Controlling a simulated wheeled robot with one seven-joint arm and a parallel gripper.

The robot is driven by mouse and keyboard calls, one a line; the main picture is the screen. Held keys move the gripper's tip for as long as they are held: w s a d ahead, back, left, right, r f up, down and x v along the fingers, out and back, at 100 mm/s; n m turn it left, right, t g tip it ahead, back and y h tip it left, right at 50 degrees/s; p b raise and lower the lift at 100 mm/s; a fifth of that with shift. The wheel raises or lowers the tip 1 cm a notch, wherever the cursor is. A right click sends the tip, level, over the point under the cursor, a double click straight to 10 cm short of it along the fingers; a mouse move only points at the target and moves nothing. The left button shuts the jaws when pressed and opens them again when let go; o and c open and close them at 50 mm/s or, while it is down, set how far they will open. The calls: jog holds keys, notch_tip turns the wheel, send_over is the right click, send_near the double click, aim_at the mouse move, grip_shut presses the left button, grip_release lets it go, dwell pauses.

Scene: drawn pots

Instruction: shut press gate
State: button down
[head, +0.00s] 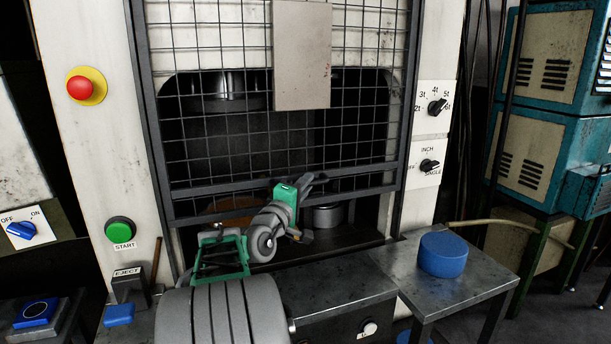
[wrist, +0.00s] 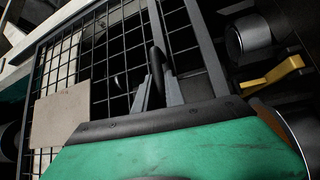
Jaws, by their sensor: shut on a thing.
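The press gate (head: 280,184) is a dark wire-mesh guard in a frame with a pale plate (head: 302,55) on it. It hangs across the press opening, with a gap below its bottom bar. The gate also shows tilted in the wrist view (wrist: 205,50). My gripper (head: 312,181) is at the gate's lower bar. In the wrist view its grey fingers (wrist: 157,78) are shut on a dark upright handle (wrist: 158,60) on the gate. The handle is hidden by my gripper in the head view.
A metal cylinder (head: 327,216) stands in the gap below the gate. A side table (head: 475,283) at right bears a blue round block (head: 442,254). The green start button (head: 120,231), red stop button (head: 80,88) and rotary knobs (head: 437,107) flank the opening.

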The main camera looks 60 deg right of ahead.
notch_tip(320, 180, down, 19)
jog(key=b, duration=1)
jog(key=shift+r+b, duration=0.2)
jog(key=shift+b, duration=0.15)
jog(key=shift+f, duration=0.15)
jog(key=c, duration=1.6)
grip_release()
jog(key=shift+o, duration=1)
jog(key=shift+r, duration=0.2)
jog(key=a, duration=0.5)
jog(key=a+f, duration=0.1)
jog(key=a, duration=0.1)
jog(key=shift+a, duration=0.4)
